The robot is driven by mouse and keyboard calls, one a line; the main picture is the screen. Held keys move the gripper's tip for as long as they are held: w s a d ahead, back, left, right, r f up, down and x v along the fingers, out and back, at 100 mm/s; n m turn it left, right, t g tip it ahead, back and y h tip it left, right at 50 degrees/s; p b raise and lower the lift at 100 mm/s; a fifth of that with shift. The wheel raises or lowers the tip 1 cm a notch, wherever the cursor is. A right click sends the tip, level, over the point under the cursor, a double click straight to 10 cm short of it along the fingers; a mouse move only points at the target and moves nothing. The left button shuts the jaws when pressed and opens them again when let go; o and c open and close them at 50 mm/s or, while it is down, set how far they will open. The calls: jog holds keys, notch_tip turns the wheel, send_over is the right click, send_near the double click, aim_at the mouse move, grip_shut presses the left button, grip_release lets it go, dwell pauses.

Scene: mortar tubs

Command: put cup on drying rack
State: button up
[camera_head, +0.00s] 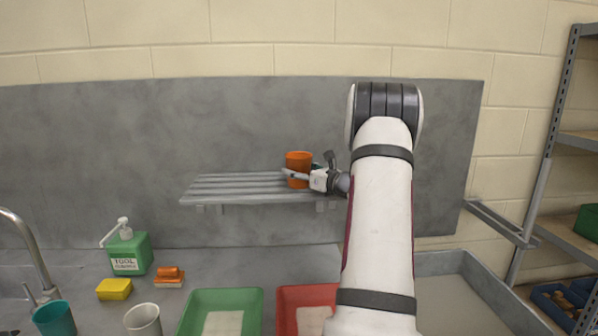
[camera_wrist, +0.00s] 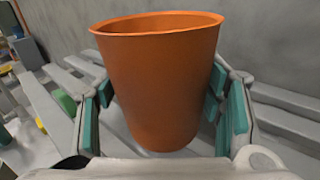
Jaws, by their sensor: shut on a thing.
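An orange cup (camera_head: 298,168) is upright at the slatted grey drying rack (camera_head: 225,188) on the back wall. My gripper (camera_head: 306,178) reaches it from the right, with its fingers around the cup. In the wrist view the cup (camera_wrist: 160,85) fills the middle, between the teal pads of my gripper (camera_wrist: 165,105), which is shut on it. The rack's slats (camera_wrist: 285,125) show behind and beneath the cup. I cannot tell whether the cup's base touches the slats.
Below are a teal cup (camera_head: 55,318), a white cup (camera_head: 143,320), a green soap bottle (camera_head: 129,250), a yellow sponge (camera_head: 115,289), an orange-handled block (camera_head: 170,277), a green tub (camera_head: 254,300) and a red tub (camera_head: 290,292). Shelving (camera_head: 560,150) stands right. The rack's left part is clear.

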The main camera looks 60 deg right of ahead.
jog(key=o, duration=1.2)
jog(key=shift+f, duration=0.1)
